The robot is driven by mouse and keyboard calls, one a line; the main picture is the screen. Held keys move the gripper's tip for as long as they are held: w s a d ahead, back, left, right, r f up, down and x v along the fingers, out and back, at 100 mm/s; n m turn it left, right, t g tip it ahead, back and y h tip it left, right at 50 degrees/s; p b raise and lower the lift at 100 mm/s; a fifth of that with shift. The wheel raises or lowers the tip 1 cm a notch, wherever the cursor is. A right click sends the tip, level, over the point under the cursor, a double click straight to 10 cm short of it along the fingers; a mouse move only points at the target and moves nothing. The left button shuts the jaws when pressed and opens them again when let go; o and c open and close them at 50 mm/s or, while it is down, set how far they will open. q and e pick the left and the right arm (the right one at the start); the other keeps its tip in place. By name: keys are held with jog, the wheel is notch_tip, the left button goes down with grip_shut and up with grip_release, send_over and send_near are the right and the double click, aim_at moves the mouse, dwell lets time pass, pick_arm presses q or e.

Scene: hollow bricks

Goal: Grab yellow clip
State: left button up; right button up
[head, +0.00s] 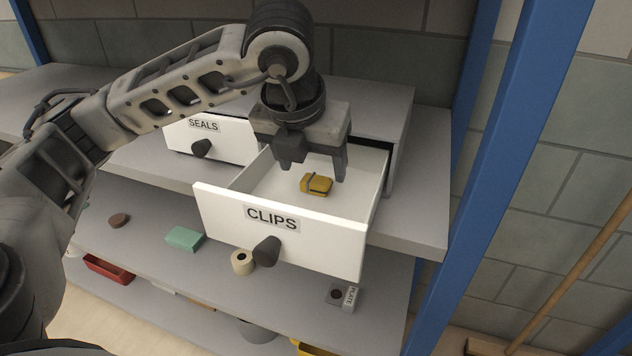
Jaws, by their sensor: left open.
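The yellow clip (317,184) lies in the open drawer labelled CLIPS (288,236), on its white floor. My left gripper (313,172) is above the drawer, pointing down, with its two fingers spread and nothing between them that I can make out. The fingertips are close above the clip and slightly behind it in the picture. I cannot tell the exact height gap. My right gripper is not in view.
A drawer labelled SEALS (208,138) is to the left, its front close by. The lower shelf holds a teal block (185,238), a cream roll (243,262) and a brown round thing (118,220). A blue post (500,180) stands to the right.

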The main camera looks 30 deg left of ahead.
aim_at(316, 179)
pick_arm(q)
jog(key=x, duration=0.3)
jog(key=shift+w+f, duration=0.1)
jog(key=shift+f, duration=0.05)
jog(key=c, duration=1)
jog(key=shift+c, duration=0.2)
